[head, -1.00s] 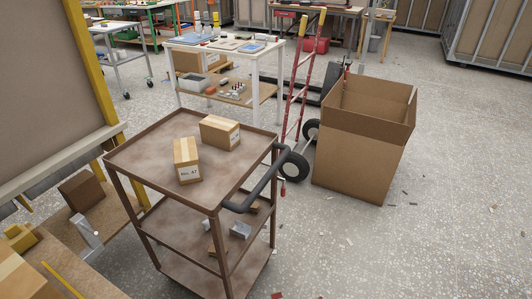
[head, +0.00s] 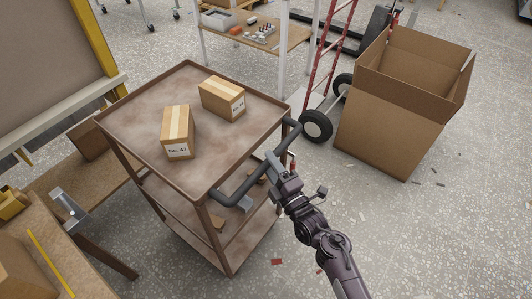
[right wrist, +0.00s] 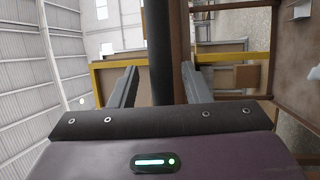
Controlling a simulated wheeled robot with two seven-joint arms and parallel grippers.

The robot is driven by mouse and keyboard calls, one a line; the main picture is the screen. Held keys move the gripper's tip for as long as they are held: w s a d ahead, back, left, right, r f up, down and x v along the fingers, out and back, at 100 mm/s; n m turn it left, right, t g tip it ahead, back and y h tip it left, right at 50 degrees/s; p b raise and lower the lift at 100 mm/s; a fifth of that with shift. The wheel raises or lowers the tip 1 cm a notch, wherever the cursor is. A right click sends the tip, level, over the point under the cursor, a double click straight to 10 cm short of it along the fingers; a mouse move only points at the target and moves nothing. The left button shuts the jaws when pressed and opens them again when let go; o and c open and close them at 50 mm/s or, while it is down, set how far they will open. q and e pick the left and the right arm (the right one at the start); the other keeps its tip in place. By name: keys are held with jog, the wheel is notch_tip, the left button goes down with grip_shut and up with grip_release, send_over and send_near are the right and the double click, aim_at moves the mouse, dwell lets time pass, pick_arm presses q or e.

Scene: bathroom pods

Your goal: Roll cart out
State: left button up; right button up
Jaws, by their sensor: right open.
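A brown three-shelf cart (head: 140,140) stands in the middle of the head view, between a workbench and a large cardboard box. Its dark tubular handle (head: 240,182) runs along the side facing right. My right gripper (head: 276,160) is at the handle, near its middle. In the right wrist view, the open fingers (right wrist: 159,74) stand on either side of the dark handle bar (right wrist: 158,35). I cannot tell whether they touch it. My left gripper is out of view.
Two labelled boxes (head: 178,130) (head: 223,97) lie on the cart's top. An open cardboard box (head: 385,130) and a red hand truck (head: 328,50) stand to the right. A wooden bench (head: 40,235) is close on the left.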

jog(key=shift+x, duration=1.5)
jog(key=shift+d+f, duration=0.1)
jog(key=shift+f, duration=0.05)
grip_shut()
